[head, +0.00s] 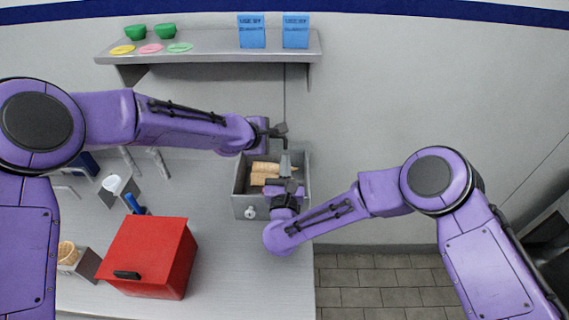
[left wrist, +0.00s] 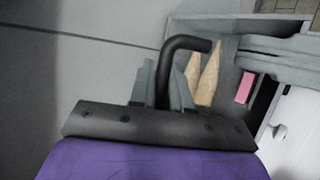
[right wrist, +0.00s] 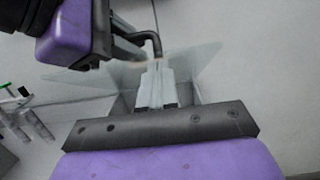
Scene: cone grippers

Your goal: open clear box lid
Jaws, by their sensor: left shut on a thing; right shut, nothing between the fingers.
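The grey box (head: 243,206) stands at the right end of the counter with cones (head: 266,168) inside. Its clear lid (right wrist: 195,62) shows as a tilted see-through panel in the right wrist view; its edges are faint in the head view. My left gripper (head: 278,130) is at the box's back edge, shut on the black lid handle (left wrist: 184,44), which shows between its fingers in the left wrist view. My right gripper (head: 285,162) is over the box, its fingers shut and empty. In the right wrist view its fingertips (right wrist: 156,72) are close to the lid; contact is unclear.
A red box (head: 150,258) with a black handle stands at the front left. A cone holder (head: 72,259) and a cup stand (head: 121,187) are farther left. A wall shelf (head: 205,45) with bowls and blue packs hangs behind. Bare counter (head: 215,200) lies left of the box.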

